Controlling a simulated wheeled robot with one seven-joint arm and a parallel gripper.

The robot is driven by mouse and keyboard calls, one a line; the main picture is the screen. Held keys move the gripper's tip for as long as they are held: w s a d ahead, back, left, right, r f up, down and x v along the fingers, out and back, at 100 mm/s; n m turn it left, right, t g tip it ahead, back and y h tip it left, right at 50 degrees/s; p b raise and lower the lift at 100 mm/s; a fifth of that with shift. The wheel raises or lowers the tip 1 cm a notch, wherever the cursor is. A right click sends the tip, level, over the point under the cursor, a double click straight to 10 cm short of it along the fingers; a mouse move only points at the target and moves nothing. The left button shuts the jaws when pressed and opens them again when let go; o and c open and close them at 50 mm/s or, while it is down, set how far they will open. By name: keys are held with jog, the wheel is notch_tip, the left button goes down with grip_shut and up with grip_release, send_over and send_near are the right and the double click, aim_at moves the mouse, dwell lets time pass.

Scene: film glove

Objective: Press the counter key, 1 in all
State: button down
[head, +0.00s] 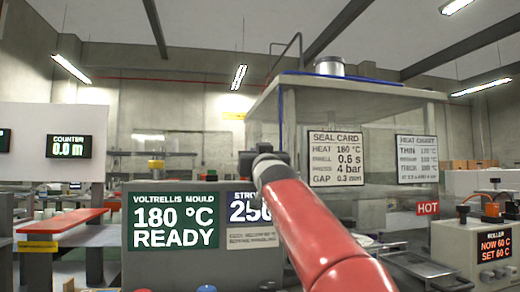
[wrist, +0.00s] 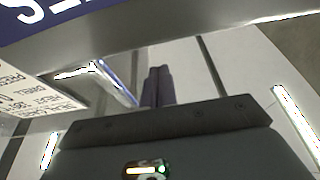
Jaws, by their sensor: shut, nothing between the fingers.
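A black display headed COUNTER (head: 68,147) hangs on the pale wall panel at the left in the head view and reads 0.0 m. I cannot make out a key marked as the counter key in either view. My gripper shows in the wrist view (wrist: 158,86) with its two dark fingers together and nothing between them. In the head view, the dark end of my red arm (head: 266,154) is raised in front of the VOLTRELLIS MOULD console, and the arm hides part of it; the fingers are not clear there.
The mould console (head: 173,220) reads 180 °C READY. A blue knob or button (head: 206,289) shows at its lower edge. A SEAL CARD sign (head: 336,158) hangs behind my arm. A red-topped bench (head: 62,222) stands left; a roller unit (head: 470,245) with a HOT sign (head: 427,208) stands right.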

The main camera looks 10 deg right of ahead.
jog(key=shift+s+f, duration=0.2)
jog(key=shift+f, duration=0.65)
jog(key=shift+f+b, duration=0.35)
jog(key=shift+f, duration=0.45)
jog(key=shift+f+b, duration=0.95)
jog(key=shift+f, duration=0.2)
notch_tip(320, 180, up, 5)
jog(key=p, duration=0.3)
jog(key=shift+s, duration=0.15)
jog(key=b+v, duration=0.4)
jog(key=v, duration=0.6)
